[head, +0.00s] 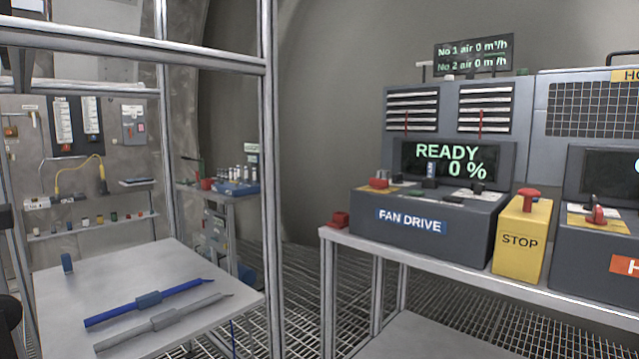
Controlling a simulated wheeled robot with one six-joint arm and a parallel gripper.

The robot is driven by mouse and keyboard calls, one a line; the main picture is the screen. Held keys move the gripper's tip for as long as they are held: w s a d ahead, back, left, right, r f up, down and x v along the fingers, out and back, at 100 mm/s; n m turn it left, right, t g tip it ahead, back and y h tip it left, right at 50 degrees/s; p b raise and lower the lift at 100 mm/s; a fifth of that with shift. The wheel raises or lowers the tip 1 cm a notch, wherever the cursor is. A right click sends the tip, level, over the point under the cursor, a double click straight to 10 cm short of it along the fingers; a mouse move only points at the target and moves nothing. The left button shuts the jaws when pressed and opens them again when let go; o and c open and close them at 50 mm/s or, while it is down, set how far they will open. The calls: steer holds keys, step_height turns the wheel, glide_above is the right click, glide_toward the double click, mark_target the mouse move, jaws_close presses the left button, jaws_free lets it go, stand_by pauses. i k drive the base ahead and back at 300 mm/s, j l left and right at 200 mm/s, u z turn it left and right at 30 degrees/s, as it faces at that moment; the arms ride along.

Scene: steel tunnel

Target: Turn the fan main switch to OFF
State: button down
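The grey FAN DRIVE console (425,222) stands on a bench at the right. Its screen (450,166) reads READY and 0 %. A red switch handle (378,182) on a yellow plate sits at the left of the console's sloped top; it may be the fan main switch. Its position and lettering are too small to read. A dark upright lever (430,174) stands in the middle of the same top. My gripper is not in view.
A yellow STOP box (522,238) with a red button stands right of the console, before a second console (598,250). At left, a metal frame post (268,180) rises beside a table (190,285) with blue and grey tools. Grating floor (300,290) lies between.

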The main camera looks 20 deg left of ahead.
mark_target(377, 184)
steer(key=u, duration=0.75)
